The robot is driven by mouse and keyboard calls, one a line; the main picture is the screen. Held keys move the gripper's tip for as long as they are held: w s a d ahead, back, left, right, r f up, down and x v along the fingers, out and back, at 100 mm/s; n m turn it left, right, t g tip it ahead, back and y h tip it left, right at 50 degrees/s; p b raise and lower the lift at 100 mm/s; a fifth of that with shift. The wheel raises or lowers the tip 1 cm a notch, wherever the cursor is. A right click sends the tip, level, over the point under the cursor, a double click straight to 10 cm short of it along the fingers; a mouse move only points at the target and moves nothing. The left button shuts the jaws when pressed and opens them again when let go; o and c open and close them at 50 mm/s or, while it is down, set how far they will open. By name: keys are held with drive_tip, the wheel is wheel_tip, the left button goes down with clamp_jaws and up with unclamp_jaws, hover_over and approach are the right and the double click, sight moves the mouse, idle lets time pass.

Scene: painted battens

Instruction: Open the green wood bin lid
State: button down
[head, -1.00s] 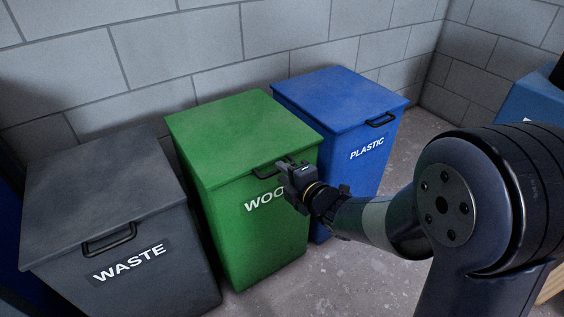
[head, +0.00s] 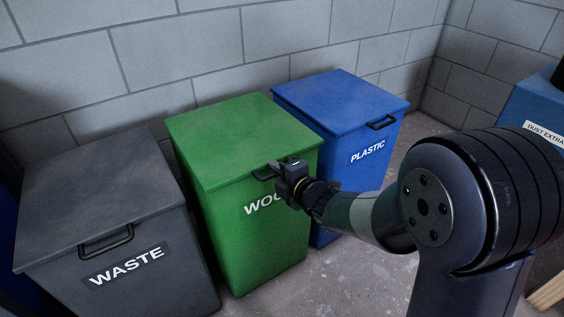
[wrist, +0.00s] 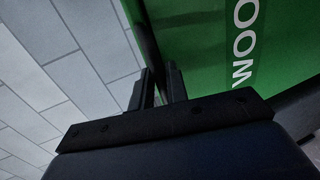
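The green wood bin (head: 255,230) stands between two other bins, its lid (head: 235,140) lying flat and closed. A dark handle (head: 262,176) is on the lid's front edge, and its right part is hidden by my gripper. My gripper (head: 283,167) is at this handle, in front of the bin. In the wrist view, the two fingers of my gripper (wrist: 160,85) are close together with a narrow gap, at the dark bar along the lid edge. They appear shut on the handle, though the contact is dark. The white bin lettering (wrist: 244,40) shows to their right.
The grey waste bin (head: 95,215) stands at left and the blue plastic bin (head: 340,105) at right, both with closed lids. A block wall (head: 210,45) is behind them. A blue dust extractor unit (head: 535,110) is at far right. Open floor (head: 330,275) lies in front.

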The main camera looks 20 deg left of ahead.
drive_tip(key=shift+f, duration=0.1)
idle(0.4)
wheel_tip(320, 180, up, 8)
drive_tip(key=g+h+p, duration=0.1)
drive_tip(key=p, duration=1)
drive_tip(key=shift+w+a, duration=0.3)
drive_tip(key=shift+a, duration=0.1)
wheel_tip(320, 180, up, 8)
drive_tip(key=w+a+g+h+p, duration=0.1)
drive_tip(key=p, duration=1.2)
drive_tip(key=shift+w+a, duration=0.25)
drive_tip(key=shift+a, duration=0.15)
drive_tip(key=shift+f, duration=0.1)
